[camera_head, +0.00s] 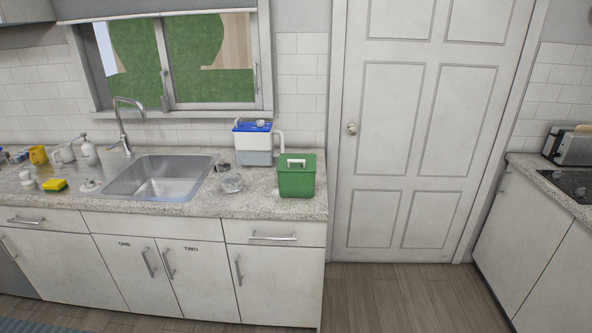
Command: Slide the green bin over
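The green bin (296,180) stands upright on the right end of the speckled countertop (235,205), close to its right edge. It has a green lid with a white handle on top. A white and blue container (253,143) stands just behind it to the left. A clear glass bowl (231,183) sits to the left of the bin. My gripper does not show in this view, so its state and its place relative to the bin are hidden.
A steel sink (160,177) with a tall faucet (122,125) lies left of the bowl. A soap bottle (89,150), yellow sponge (54,185) and mugs are farther left. Open wooden floor (395,295) lies before the closed white door (405,130). A toaster (570,147) stands at right.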

